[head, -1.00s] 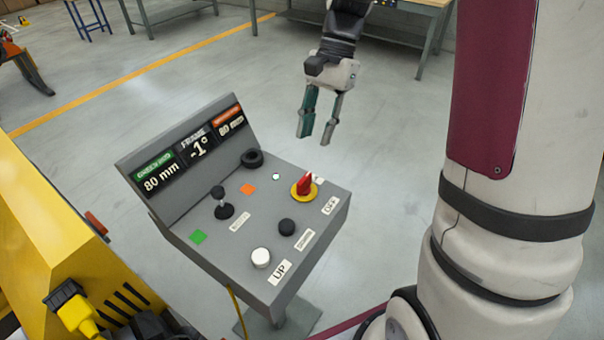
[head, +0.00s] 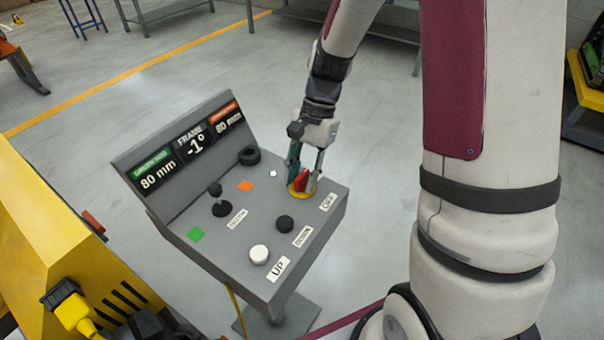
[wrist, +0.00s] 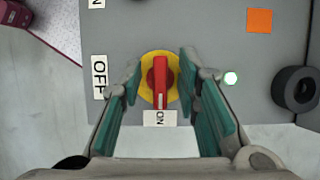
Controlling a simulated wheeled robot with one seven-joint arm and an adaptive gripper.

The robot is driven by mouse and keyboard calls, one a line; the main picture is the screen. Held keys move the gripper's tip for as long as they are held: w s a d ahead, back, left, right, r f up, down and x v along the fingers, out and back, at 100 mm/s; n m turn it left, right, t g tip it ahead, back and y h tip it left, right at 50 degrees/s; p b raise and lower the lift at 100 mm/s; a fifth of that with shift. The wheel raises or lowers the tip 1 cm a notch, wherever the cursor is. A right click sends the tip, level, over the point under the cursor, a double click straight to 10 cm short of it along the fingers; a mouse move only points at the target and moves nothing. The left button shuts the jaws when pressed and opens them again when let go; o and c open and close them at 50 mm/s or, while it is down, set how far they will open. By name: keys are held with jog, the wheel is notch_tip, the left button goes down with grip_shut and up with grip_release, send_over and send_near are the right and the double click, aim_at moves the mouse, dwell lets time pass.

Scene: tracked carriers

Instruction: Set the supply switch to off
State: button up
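The supply switch is a red rotary handle (wrist: 160,82) on a round yellow plate (wrist: 146,91), on the grey control panel (head: 190,262). In the wrist view the handle points down toward the ON label (wrist: 160,118). The OFF label (wrist: 99,76) is to its left. My gripper (wrist: 158,70) is open, with one green-padded finger on each side of the handle and a gap showing on both sides. In the head view my gripper (head: 304,182) is down at the red handle (head: 302,179), which its fingers partly hide.
The panel also carries a black joystick (head: 221,207), a white UP button (head: 259,254), a black button (head: 285,222), a black round knob (head: 249,156) and a lit green lamp (head: 273,174). A yellow machine (head: 40,235) stands at the left.

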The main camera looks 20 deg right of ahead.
grip_shut()
jog(key=shift+n, duration=0.3)
jog(key=n+g+h+p, duration=0.1)
jog(key=n, duration=0.2)
jog(key=shift+n, duration=0.3)
jog(key=n, duration=0.2)
jog(key=n+g+h+p, duration=0.1)
jog(key=n, duration=0.1)
jog(key=shift+n+h, duration=0.3)
jog(key=n+h, duration=0.1)
jog(key=n, duration=0.3)
jog(key=shift+r+n+h+p, duration=0.1)
jog(key=shift+n+h+p, duration=0.2)
jog(key=shift+h+p, duration=0.1)
jog(key=n, duration=0.2)
jog(key=n+h, duration=0.1)
jog(key=n, duration=0.1)
jog(key=shift+t+h+p, duration=0.3)
jog(key=shift+p, duration=0.05)
jog(key=shift+w+n, duration=0.1)
jog(key=shift+n, duration=0.2)
grip_release()
